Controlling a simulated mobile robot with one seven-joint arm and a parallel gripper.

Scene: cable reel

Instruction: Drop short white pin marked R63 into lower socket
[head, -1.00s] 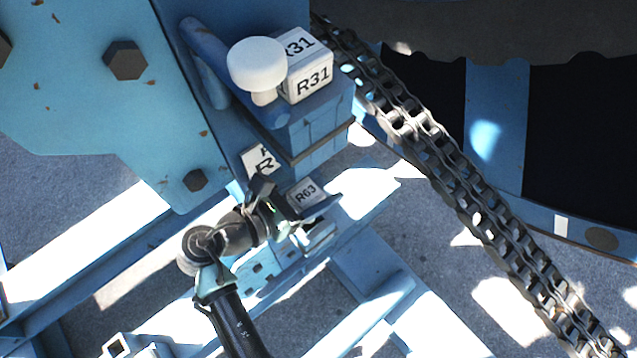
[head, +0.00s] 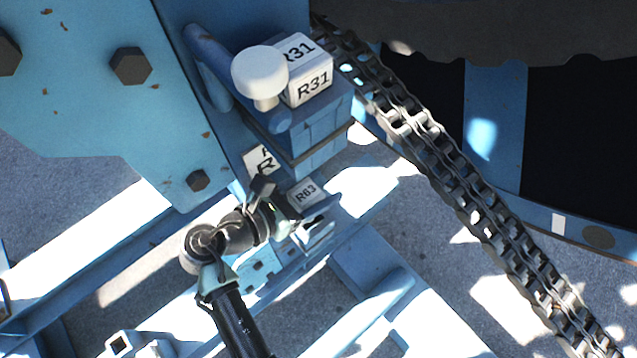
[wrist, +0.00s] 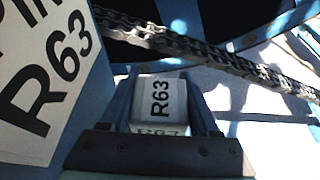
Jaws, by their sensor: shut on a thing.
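The short white pin marked R63 (head: 306,190) shows its square labelled head in the head view, just below the blue upper block. My gripper (wrist: 160,88) is shut on this pin; in the wrist view its labelled head (wrist: 160,104) sits between the two fingers. In the head view my gripper (head: 300,208) is at the pin, partly covered by my arm. A white label plate reading R63 (wrist: 40,85) stands large at the left of the wrist view. The lower socket and the pin's shaft are hidden, so I cannot tell whether the pin is in it.
A white pin marked R31 (head: 312,84) stands in the blue upper block (head: 318,125), beside a white round knob (head: 260,72). A heavy chain (head: 440,155) runs diagonally at the right. A bolted blue plate (head: 90,110) is at upper left. Blue frame beams lie below.

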